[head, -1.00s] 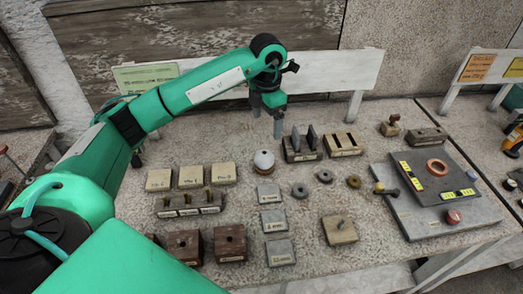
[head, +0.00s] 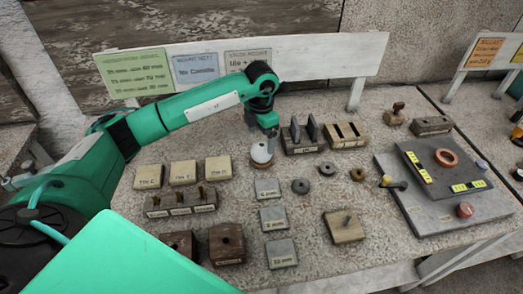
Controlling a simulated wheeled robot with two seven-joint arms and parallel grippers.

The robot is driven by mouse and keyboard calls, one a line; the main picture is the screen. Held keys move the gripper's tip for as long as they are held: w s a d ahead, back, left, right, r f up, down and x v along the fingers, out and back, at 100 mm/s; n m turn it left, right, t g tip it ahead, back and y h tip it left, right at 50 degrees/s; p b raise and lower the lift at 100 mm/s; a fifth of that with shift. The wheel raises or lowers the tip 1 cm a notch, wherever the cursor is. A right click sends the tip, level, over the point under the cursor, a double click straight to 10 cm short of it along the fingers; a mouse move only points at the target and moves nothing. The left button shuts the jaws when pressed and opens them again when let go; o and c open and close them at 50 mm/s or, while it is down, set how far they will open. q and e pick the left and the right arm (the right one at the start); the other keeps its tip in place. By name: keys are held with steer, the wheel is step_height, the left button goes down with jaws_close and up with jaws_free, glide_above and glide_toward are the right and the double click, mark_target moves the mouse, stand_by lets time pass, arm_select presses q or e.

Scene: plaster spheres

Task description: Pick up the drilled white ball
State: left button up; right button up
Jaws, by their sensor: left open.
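The white ball (head: 261,152) sits on a small brownish ring-like base on the speckled table (head: 330,248), left of the middle. A small dark spot shows near its top; I cannot tell more of the drilled hole. My left gripper (head: 261,130) points down just above and behind the ball, its fingers close to the ball's top. It is open and holds nothing that I can see. I cannot tell whether a finger touches the ball. My right gripper is out of view.
Three labelled tiles (head: 183,173) lie left of the ball, with a block of pegs (head: 181,203) in front of them. Mm-marked plates (head: 273,218) lie in front of the ball. A slotted block with upright discs (head: 304,138) stands close to the right. Washers (head: 300,186) lie farther right.

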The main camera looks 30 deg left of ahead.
mark_target(262, 150)
arm_select(q)
step_height(262, 150, down, 5)
steer(key=shift+s+d+f+p, duration=0.15)
steer(key=shift+f+p, duration=0.05)
steer(key=shift+p, duration=0.85)
steer(key=shift+f, duration=0.3)
steer(key=c, duration=1.2)
